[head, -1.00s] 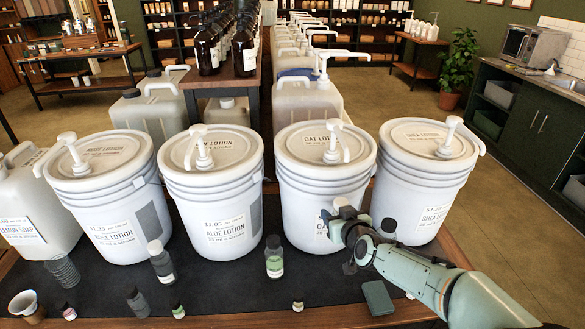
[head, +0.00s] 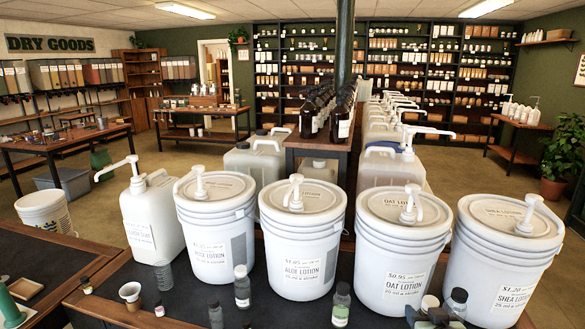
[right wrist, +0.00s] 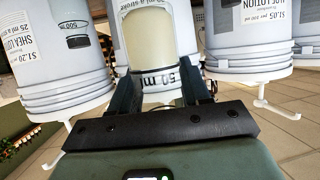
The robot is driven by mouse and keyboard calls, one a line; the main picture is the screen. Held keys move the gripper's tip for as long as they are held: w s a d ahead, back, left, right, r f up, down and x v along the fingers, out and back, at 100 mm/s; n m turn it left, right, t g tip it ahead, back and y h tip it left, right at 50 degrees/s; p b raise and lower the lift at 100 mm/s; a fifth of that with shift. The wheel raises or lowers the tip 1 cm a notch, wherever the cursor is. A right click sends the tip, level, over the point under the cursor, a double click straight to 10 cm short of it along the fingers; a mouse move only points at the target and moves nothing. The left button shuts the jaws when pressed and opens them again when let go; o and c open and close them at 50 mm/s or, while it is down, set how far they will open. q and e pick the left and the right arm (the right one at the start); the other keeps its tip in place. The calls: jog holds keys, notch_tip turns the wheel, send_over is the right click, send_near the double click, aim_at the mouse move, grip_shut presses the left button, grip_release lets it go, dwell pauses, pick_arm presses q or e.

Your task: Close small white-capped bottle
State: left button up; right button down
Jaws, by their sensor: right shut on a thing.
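My right gripper (head: 427,316) is at the bottom edge of the head view, in front of the oat lotion bucket (head: 403,246). It is shut on the small white-capped bottle. In the right wrist view, which is upside down, the cream-filled bottle (right wrist: 149,38) stands between the two fingers (right wrist: 158,88). Whether the cap is fully seated cannot be told. My left gripper is out of view.
A dark-capped bottle (head: 458,303) stands close to the right of my gripper. A green bottle (head: 341,306) and a grey white-capped bottle (head: 242,287) stand farther left. The shea lotion bucket (head: 503,262) and other pump buckets line the table behind.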

jog(key=shift+s+a+f+p, duration=0.25)
jog(key=shift+s+a+f, duration=0.1)
jog(key=shift+a+f, duration=0.2)
jog(key=shift+s+a+f+p, duration=0.25)
jog(key=shift+s+a+f, duration=0.1)
jog(key=shift+a+f, duration=0.15)
pick_arm(q)
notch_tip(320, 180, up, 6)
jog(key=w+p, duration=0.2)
jog(key=p, duration=0.2)
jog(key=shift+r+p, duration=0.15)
jog(key=shift+p, duration=0.2)
pick_arm(e)
jog(key=s+a+f+y, duration=0.1)
jog(key=s+a+f, duration=0.4)
jog(key=a+f, duration=0.5)
jog(key=shift+a+f+n, duration=0.2)
jog(key=shift+f+n, duration=0.2)
jog(key=shift+f, duration=0.05)
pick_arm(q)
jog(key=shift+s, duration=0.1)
pick_arm(e)
jog(key=shift+a, duration=0.1)
jog(key=w+a+f+n+g+y, duration=0.2)
jog(key=a+n+y, duration=0.6)
jog(key=a, duration=0.5)
jog(key=shift+a+f+g+y, duration=0.2)
jog(key=shift+f+g+y, duration=0.35)
jog(key=shift+f, duration=0.4)
